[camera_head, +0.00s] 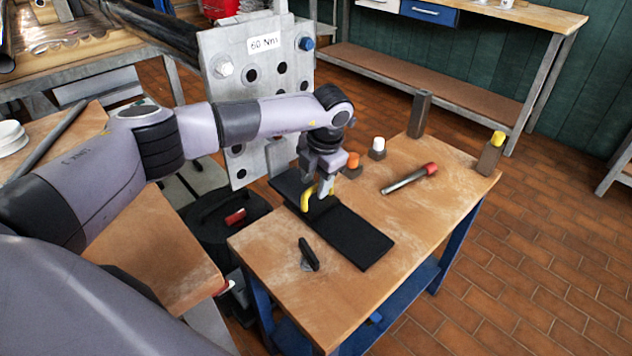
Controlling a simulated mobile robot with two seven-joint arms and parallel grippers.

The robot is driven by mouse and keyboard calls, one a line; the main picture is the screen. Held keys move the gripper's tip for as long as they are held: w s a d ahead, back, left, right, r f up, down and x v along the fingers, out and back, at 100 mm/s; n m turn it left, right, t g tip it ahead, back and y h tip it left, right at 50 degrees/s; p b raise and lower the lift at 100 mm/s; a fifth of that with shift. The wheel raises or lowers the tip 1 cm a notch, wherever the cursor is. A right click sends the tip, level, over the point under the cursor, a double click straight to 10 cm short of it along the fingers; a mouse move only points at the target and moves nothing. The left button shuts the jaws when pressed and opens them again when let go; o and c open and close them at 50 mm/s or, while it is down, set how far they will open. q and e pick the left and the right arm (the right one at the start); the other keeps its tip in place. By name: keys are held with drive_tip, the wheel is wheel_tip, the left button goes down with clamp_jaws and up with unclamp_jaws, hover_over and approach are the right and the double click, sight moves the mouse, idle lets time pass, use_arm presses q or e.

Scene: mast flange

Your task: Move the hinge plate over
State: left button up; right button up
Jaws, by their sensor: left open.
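A long flat black plate (352,237) lies on the wooden table top. It has a raised dark bar across it and a curved yellow handle (308,199); I take it as the hinge plate. My left gripper (325,190) points down over the plate, just right of the yellow handle. Its jaws are open, and I cannot tell whether they touch the handle or the plate. The arm and gripper hide part of the plate's far end. My right gripper does not show.
On the table (290,315) are a red-tipped tool (410,178), a small dark clamp-like piece (308,255), orange-topped (352,162) and white-topped (377,149) pieces, and dark posts (420,115) at the far edge. A holed metal flange (282,75) stands behind my arm. The table's front right is clear.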

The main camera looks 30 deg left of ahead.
use_arm(q)
drive_tip(key=shift+f, duration=0.4)
clamp_jaws()
drive_tip(key=s+d, duration=0.1)
drive_tip(key=d, duration=0.2)
drive_tip(key=s+d+p, duration=0.1)
drive_tip(key=d, duration=0.2)
drive_tip(key=s+d, duration=0.1)
drive_tip(key=d, duration=0.2)
drive_tip(key=shift+s+d+r+p, duration=0.1)
drive_tip(key=shift+d+p, duration=0.05)
drive_tip(key=shift+p, duration=0.2)
drive_tip(key=shift+s+d, duration=0.1)
drive_tip(key=shift+d, duration=0.2)
unclamp_jaws()
